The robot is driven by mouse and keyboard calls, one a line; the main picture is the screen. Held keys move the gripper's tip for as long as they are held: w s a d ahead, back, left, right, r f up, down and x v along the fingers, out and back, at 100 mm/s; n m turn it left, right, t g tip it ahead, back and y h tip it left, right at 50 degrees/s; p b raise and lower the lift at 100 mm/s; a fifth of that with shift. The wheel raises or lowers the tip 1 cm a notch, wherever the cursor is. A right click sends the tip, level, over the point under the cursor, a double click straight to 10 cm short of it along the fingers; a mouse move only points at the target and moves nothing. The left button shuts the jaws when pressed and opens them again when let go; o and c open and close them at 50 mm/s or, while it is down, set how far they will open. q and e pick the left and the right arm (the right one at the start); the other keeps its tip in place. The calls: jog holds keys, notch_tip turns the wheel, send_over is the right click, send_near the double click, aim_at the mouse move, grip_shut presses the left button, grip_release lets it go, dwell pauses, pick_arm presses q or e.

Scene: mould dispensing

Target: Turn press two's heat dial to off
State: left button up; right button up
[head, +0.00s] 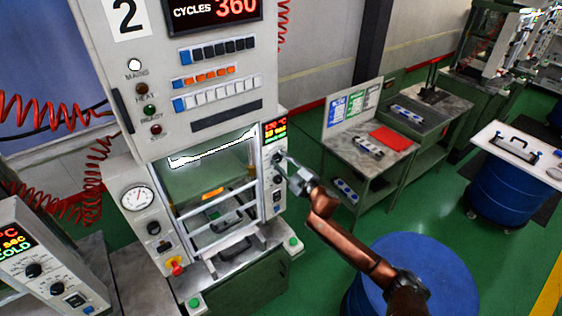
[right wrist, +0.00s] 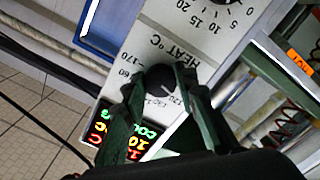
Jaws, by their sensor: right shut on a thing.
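Press two (head: 190,105) stands at the centre left in the head view, with a large 2 on its upper panel. Its heat dial is a black knob (right wrist: 160,80) on a white panel marked HEAT °C in the right wrist view. My right gripper (head: 285,163) reaches the press's right-hand control column from the right. In the right wrist view its two dark green fingers (right wrist: 162,85) are closed on the sides of the heat dial. The fingers cover part of the scale, and I cannot tell the dial's exact setting. My left gripper is out of view.
A lit display (head: 274,130) sits above the dial. Another press's control box (head: 40,255) stands at the lower left. A blue drum (head: 425,260) stands below my right arm. A grey workbench (head: 372,160) is behind it. Green floor lies open between them.

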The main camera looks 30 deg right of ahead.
jog(key=shift+n, duration=1.5)
jog(key=o, duration=1.2)
jog(key=shift+c, duration=0.2)
jog(key=shift+s, duration=0.1)
jog(key=s+d, duration=0.1)
jog(key=s, duration=1)
jog(key=shift+s, duration=0.4)
